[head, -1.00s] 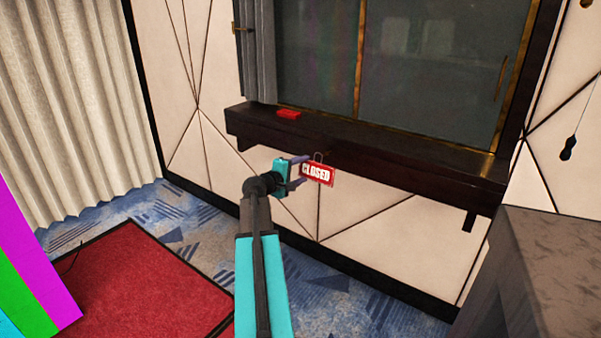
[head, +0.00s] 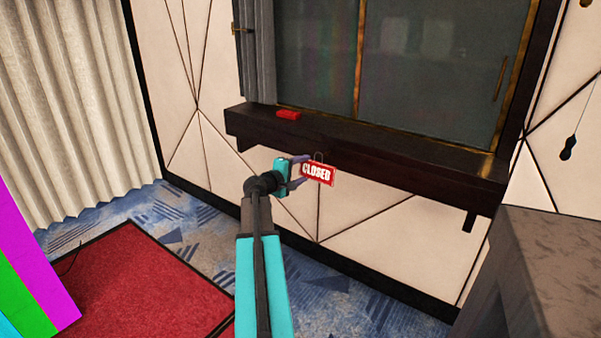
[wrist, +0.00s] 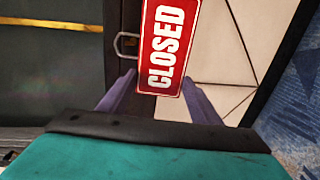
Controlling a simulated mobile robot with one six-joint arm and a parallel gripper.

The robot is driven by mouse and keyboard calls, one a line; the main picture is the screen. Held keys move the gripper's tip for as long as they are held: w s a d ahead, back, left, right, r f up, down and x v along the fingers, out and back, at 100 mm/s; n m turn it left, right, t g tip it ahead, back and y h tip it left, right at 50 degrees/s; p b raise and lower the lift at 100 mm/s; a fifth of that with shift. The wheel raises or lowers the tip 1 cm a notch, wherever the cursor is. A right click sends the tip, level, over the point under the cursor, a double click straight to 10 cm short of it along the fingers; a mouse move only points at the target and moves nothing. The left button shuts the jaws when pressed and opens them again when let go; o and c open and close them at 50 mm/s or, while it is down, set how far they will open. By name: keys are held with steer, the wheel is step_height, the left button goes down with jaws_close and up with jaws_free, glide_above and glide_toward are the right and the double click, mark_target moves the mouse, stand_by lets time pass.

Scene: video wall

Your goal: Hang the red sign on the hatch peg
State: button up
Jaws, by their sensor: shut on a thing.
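The red sign (head: 319,174) reads CLOSED in white and has a thin wire loop at its top. My gripper (head: 303,172) is shut on the sign, its two purple fingers at the sign's left end. The sign is just in front of the dark hatch ledge (head: 400,160), upright in the head view. In the wrist view, the sign (wrist: 165,45) lies between the fingers of my gripper (wrist: 160,82). Its wire loop (wrist: 126,46) shows against the dark ledge front. I cannot make out the peg, or whether the loop is around it.
A small red object (head: 288,114) lies on top of the ledge at the left. A grey curtain (head: 258,55) hangs beside the hatch glass. A dark grey block-like table (head: 550,240) stands at the right. Below the ledge the white panelled wall is clear.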

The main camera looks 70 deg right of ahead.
mark_target(306, 171)
steer(key=shift+r+x, duration=0.15)
steer(key=shift+x, duration=0.5)
steer(key=shift+r+x, duration=0.1)
steer(key=shift+x, duration=0.55)
steer(key=shift+s+d+f+b, duration=0.2)
steer(key=shift+d+f+b, duration=0.35)
steer(key=shift+f+b, duration=0.45)
stand_by(1.1)
steer(key=shift+r, duration=0.15)
steer(key=o, duration=1.7)
steer(key=shift+o, duration=0.2)
steer(key=shift+a, duration=0.15)
steer(key=v, duration=0.7)
steer(key=shift+a, duration=0.3)
stand_by(0.6)
steer(key=shift+w+r, duration=0.1)
steer(key=shift+w, duration=0.1)
